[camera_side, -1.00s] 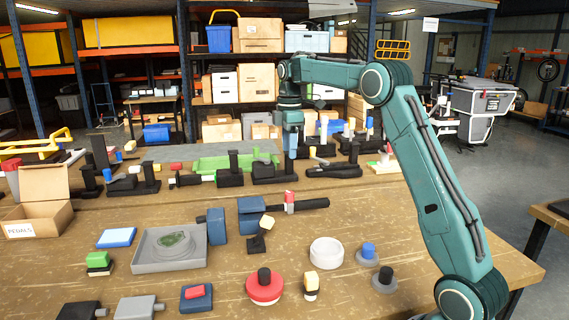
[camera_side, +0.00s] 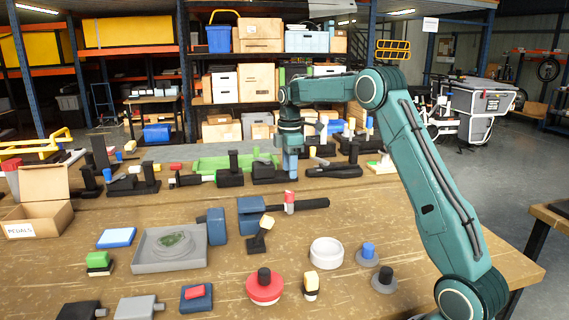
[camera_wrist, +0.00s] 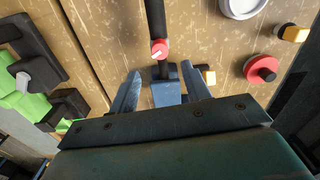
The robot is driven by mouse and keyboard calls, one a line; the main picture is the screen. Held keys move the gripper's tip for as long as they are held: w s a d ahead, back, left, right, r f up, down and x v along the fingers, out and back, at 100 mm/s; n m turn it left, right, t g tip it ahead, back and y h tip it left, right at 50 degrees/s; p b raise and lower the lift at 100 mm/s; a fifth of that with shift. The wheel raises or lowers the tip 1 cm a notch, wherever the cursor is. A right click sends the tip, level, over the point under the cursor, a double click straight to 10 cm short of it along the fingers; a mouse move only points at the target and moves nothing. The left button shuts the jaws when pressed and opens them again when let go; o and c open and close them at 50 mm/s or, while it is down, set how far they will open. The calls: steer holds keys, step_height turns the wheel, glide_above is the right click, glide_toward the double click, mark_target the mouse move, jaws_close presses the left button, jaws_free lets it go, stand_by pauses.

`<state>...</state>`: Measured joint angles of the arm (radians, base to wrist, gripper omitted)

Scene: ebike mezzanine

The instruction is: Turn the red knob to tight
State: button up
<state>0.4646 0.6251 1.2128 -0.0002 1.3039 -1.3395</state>
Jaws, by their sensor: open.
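A small red knob (camera_side: 289,198) with a pale mark stands on a black bar (camera_side: 314,204) that runs right from a blue block (camera_side: 251,222). In the wrist view the red knob (camera_wrist: 159,48) shows its white pointer stripe, and the blue block (camera_wrist: 166,94) lies between and beyond my fingers. My gripper (camera_side: 291,176) points down just behind and above the knob in the side view. In the wrist view my gripper (camera_wrist: 160,88) has its fingers spread, with nothing held. The knob is beyond the fingertips, apart from them. No tight marking is readable.
A grey tray (camera_side: 150,264) is at left. Black fixtures (camera_side: 333,172) and a green tray (camera_side: 212,165) line the back. Bare wood surrounds the bar's right end.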

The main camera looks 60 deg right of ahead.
mark_target(289, 193)
steer(key=shift+f, duration=4)
steer(key=shift+c, duration=0.5)
steer(key=c, duration=0.9)
